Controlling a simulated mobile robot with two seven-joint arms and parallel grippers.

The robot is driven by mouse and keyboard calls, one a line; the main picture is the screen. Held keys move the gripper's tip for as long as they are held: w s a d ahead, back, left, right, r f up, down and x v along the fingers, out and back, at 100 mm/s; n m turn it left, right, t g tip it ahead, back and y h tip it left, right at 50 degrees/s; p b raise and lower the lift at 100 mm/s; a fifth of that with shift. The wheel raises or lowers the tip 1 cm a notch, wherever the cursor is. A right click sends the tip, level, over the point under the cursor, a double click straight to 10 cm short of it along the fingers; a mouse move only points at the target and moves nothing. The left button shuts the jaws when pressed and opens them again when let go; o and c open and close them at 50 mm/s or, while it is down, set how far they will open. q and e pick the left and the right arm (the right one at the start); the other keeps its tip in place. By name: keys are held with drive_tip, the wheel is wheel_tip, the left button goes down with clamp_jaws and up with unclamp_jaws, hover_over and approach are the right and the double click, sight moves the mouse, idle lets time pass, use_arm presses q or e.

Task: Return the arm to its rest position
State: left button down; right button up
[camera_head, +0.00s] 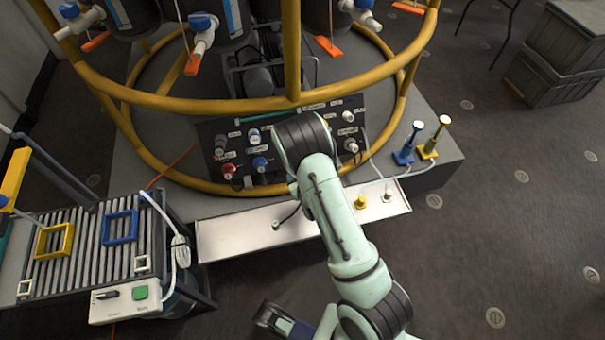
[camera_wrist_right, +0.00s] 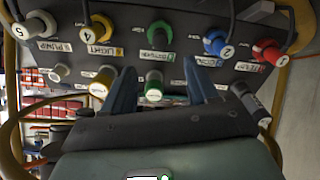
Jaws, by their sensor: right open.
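My right arm (camera_head: 340,225) comes in from the bottom and reaches over the white tray to the dark connector panel (camera_head: 205,135). In the head view its forearm hides the right gripper. In the right wrist view the right gripper (camera_wrist_right: 160,88) is open, its two fingers pointing at the panel.
The panel bears red (camera_head: 229,171), blue (camera_head: 260,163) and other numbered plugs. A yellow tube frame (camera_head: 292,55) rises around it. The white tray (camera_head: 235,235) lies in front. A slatted rack (camera_head: 75,285) stands left; blue (camera_head: 404,155) and yellow (camera_head: 428,150) plugs stand right.

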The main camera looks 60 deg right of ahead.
use_arm(q)
drive_tip(key=shift+s+d+r, duration=0.2)
drive_tip(key=shift+s+r, duration=0.05)
drive_tip(key=shift+s, duration=0.15)
use_arm(e)
drive_tip(key=shift+v, duration=1)
